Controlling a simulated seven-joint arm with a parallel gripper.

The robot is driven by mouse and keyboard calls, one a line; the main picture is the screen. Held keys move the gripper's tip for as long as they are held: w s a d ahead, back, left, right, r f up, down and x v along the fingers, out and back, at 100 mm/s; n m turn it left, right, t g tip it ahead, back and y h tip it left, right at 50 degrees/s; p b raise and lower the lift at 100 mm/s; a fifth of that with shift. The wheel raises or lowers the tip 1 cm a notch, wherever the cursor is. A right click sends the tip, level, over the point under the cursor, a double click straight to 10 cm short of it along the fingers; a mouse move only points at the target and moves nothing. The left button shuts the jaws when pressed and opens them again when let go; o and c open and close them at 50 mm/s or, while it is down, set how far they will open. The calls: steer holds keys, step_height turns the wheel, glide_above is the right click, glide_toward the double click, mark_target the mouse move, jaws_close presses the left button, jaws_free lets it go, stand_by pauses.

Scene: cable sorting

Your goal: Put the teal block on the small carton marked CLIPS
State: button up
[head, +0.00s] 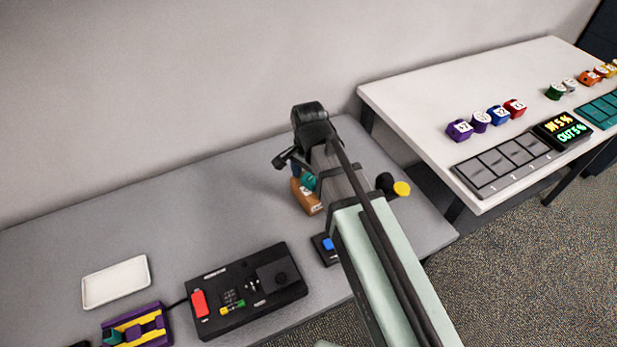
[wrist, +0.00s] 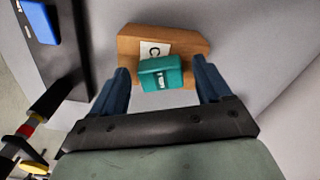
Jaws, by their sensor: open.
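The small brown carton (wrist: 190,44) lies on the grey table under my gripper (wrist: 160,68) in the wrist view, its white label partly covered. The teal block (wrist: 160,75), with a small printed label, sits over the carton's near part, slightly turned, and appears to rest on it. My gripper is open, with one dark finger on each side of the block and a gap visible at each side. In the head view the carton (head: 305,200) and the teal block (head: 309,181) show beside my arm, partly hidden by it.
A small black box with a blue button (head: 328,244) stands close to the carton. A black device with a red switch (head: 245,292), a white tray (head: 116,282) and a purple and yellow holder (head: 140,330) lie further left. A white table (head: 430,95) stands at right.

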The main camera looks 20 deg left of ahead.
mark_target(309, 180)
step_height(309, 180, up, 12)
steer(key=shift+f, duration=0.15)
stand_by(0.5)
stand_by(0.4)
